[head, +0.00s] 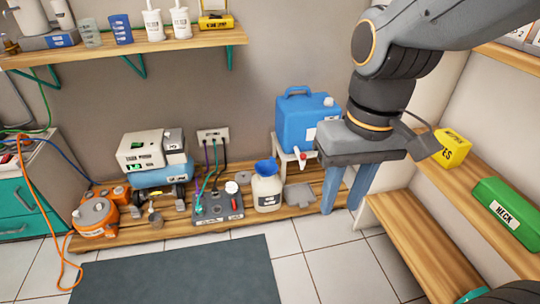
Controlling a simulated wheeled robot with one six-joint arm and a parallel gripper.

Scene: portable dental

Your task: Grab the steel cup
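A small grey metallic cup-like object (155,217) stands on the low wooden platform, between the orange unit and the grey control box. It is small in the picture, so I cannot be sure it is the steel cup. My gripper (345,207) hangs at the right of centre, pointing down. Its two blue fingers are apart with nothing seen between them, well to the right of the cup-like object.
A wall shelf (130,48) overhangs the left. A dark mat (180,272) lies on clear floor.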

